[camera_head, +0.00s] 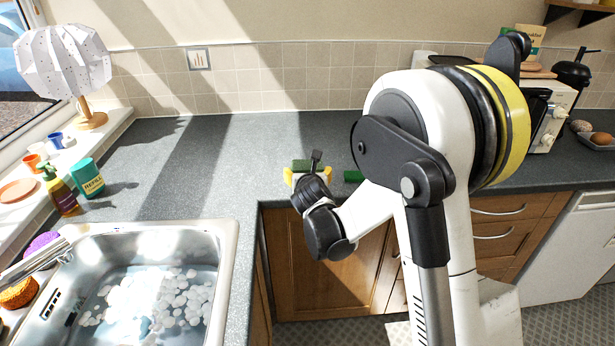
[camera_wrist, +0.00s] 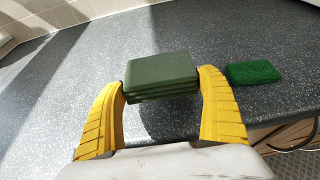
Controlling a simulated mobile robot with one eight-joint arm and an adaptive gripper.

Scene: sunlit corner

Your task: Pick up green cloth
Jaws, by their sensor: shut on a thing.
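The green cloth (camera_wrist: 160,75) is a folded dark green stack held between the yellow fingers of my gripper (camera_wrist: 162,92) in the wrist view. My gripper is shut on it from both sides, and a shadow lies on the counter below it. In the head view the cloth (camera_head: 301,165) shows as a small green patch at my gripper (camera_head: 305,178), partly hidden by the wrist.
A green scouring pad (camera_wrist: 253,73) lies on the grey counter (camera_wrist: 60,85) right of my gripper, near the front edge. A sink (camera_head: 232,250) with water and foam is at left. A green refill tub (camera_head: 88,178) and a spray bottle (camera_head: 60,192) stand beyond it. The counter behind my gripper is clear.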

